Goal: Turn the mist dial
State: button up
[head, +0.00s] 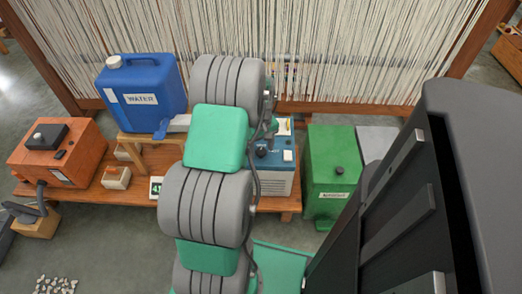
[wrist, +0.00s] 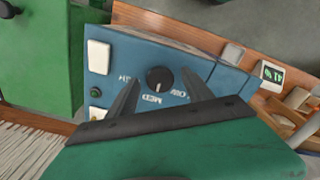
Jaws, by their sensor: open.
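The mist dial (wrist: 159,78) is a round black knob on the blue face of a box (wrist: 138,55). Lettering around it appears upside down, with MED below it and LOW at its right; the lettering at its left is partly readable. Which setting the knob points to is too small to tell. My gripper (wrist: 160,80) is open and empty, its two fingers on either side of the dial in the wrist view. Contact cannot be told.
The box stands on a low wooden bench (head: 130,194). A blue water can (head: 143,92) and an orange box (head: 60,160) are at left. A green container (head: 333,165) is close at right. A loom with hanging threads (head: 330,50) is behind.

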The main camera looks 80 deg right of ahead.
grip_shut()
dwell(0.7)
